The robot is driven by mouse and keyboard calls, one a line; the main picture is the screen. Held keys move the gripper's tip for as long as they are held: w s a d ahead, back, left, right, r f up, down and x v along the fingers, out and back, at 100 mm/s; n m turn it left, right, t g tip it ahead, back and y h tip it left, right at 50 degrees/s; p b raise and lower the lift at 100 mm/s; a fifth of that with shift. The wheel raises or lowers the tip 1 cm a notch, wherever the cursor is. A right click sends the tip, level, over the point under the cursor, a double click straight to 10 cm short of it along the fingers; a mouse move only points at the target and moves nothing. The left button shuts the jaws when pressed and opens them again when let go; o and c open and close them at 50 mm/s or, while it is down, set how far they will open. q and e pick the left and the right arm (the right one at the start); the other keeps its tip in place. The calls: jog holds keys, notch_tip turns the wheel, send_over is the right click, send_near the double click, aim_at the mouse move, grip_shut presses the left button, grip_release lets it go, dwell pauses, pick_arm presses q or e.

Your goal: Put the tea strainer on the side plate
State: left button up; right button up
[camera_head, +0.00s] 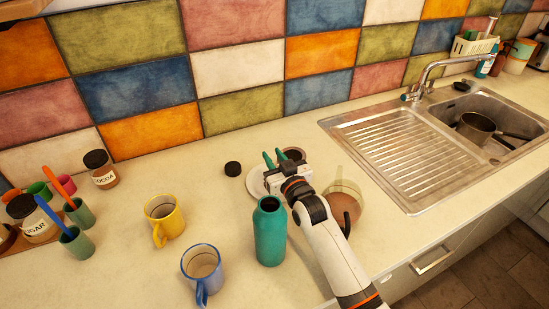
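My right gripper (274,157) reaches in from the lower right, over the counter behind the teal bottle. No other strainer is recognisable. My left gripper is out of view.
The teal bottle (270,232) stands upright in front of the gripper. A glass teapot (345,190) is right of my arm. Yellow (164,217) and blue (202,270) mugs stand left, a black lid (232,168) behind. The sink (440,140) is at right.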

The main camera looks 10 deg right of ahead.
jog(key=shift+r, duration=0.15)
jog(key=s+d+b, duration=0.1)
jog(key=s+d, duration=0.1)
jog(key=s, duration=0.9)
jog(key=shift+s+d, duration=0.15)
jog(key=shift+s, duration=0.25)
